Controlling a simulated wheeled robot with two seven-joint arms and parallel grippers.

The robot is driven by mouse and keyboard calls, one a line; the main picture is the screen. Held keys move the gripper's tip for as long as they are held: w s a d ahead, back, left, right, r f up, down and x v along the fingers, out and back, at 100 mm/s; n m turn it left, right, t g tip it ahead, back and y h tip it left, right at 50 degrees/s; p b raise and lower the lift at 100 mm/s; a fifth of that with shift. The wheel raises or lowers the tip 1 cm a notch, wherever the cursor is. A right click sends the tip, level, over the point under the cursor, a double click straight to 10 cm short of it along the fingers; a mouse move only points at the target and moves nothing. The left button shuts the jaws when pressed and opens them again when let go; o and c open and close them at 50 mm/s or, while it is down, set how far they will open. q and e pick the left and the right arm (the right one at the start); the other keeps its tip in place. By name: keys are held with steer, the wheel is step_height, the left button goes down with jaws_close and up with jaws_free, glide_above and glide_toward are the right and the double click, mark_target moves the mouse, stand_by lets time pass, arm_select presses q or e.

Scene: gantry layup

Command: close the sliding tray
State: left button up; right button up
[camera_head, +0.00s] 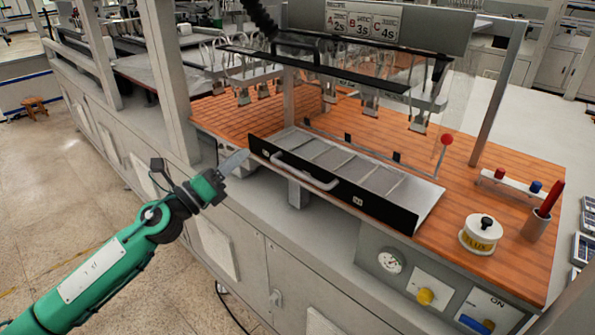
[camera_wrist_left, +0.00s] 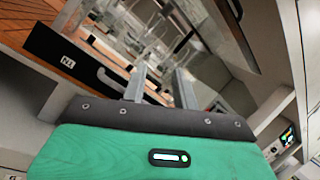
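The sliding tray (camera_head: 432,206) is a shallow metal tray with several compartments, a black front panel and a pale bar handle (camera_head: 305,172). It sits at the wooden bench top's front, and its panel stands out past the bench edge. The black panel (camera_wrist_left: 62,62) also shows in the left wrist view, at the left. My left gripper (camera_head: 236,161) is just off the panel's left end, in front of the bench. In the wrist view its two fingers (camera_wrist_left: 161,82) are apart with nothing visible between them. I cannot tell whether it touches the panel. My right gripper is not in view.
Clips hang from a rack (camera_head: 330,70) above the tray. A red-knobbed lever (camera_head: 446,140) stands behind its right end. A white FLUX jar (camera_head: 480,236) and a pen cup (camera_head: 537,224) stand at the right. A gauge (camera_head: 390,261) and knobs are on the bench front.

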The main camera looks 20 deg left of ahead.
arm_select(q)
steer(key=r+n, duration=0.2)
steer(key=n+g+y+p, duration=0.3)
steer(key=n+g+y, duration=0.15)
steer(key=n, duration=0.55)
glide_toward(299, 175)
steer(key=shift+g, duration=0.25)
steer(key=p+x, duration=0.1)
steer(key=x, duration=0.2)
steer(key=p+x, duration=0.2)
steer(key=x, duration=0.1)
steer(key=p+x, duration=0.1)
steer(key=x, duration=0.2)
steer(key=shift+w+r, duration=0.15)
steer(key=shift+r, duration=0.1)
steer(key=shift+p+x, duration=0.45)
steer(key=shift+x, duration=0.3)
steer(key=shift+f, duration=0.1)
jaws_close()
